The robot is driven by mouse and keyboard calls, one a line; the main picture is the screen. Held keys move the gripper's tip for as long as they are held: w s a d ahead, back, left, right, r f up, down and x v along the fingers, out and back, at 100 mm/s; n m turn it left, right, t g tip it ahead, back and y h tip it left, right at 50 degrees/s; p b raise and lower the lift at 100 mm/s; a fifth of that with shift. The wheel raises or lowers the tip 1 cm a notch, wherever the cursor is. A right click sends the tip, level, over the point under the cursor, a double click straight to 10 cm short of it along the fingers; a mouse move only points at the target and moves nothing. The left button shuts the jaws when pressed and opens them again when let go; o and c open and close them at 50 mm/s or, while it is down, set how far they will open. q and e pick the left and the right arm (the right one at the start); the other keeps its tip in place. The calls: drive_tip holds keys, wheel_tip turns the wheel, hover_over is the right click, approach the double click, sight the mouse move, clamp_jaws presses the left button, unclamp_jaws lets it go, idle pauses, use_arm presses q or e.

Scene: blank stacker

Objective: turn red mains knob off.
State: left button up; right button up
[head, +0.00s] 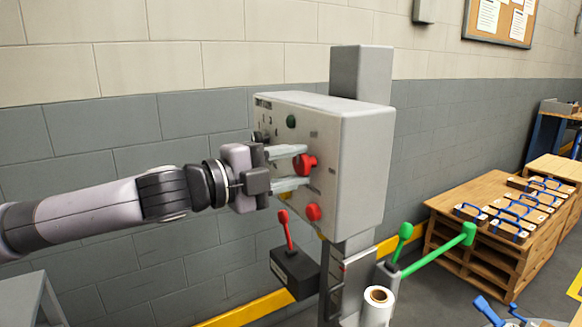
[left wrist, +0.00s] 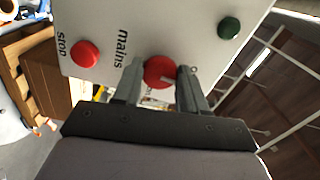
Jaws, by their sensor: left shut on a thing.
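The red mains knob (head: 306,162) is on the front face of the grey control box (head: 345,160), mounted on a post. In the left wrist view the knob (left wrist: 159,71) sits beside the printed word "mains", between my fingers. My left gripper (head: 298,166) is shut on the knob, one finger above it and one below in the head view; the gripper also shows in the left wrist view (left wrist: 163,82). A pale mark shows on the knob's face, which my fingers partly cover. My right gripper is not in view.
A red stop button (head: 313,212) sits below the knob and a green button (head: 291,121) above it. A red-handled lever (head: 286,230) and green-handled levers (head: 440,247) stand below the box. Wooden pallets (head: 480,250) are at the right.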

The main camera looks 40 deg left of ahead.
sight(298, 167)
use_arm(q)
drive_tip(key=shift+n, duration=0.4)
drive_tip(key=o, duration=1.1)
drive_tip(key=shift+c, duration=0.2)
drive_tip(key=b, duration=0.1)
drive_tip(key=s+b, duration=0.1)
drive_tip(key=b, duration=0.1)
drive_tip(key=shift+a+f, duration=0.15)
drive_tip(key=shift+f, duration=0.1)
drive_tip(key=s+b, duration=0.1)
drive_tip(key=b, duration=0.2)
drive_tip(key=shift+s+a, duration=0.1)
drive_tip(key=shift+a, duration=0.25)
drive_tip(key=shift+s+a+r+b, duration=0.1)
drive_tip(key=shift+s+b, duration=0.2)
drive_tip(key=shift+b, duration=0.1)
drive_tip(key=shift+b+v, duration=1.2)
drive_tip(key=shift+v, duration=0.85)
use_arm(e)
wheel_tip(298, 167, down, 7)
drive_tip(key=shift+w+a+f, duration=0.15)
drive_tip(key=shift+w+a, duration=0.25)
use_arm(q)
drive_tip(key=shift+r, duration=0.15)
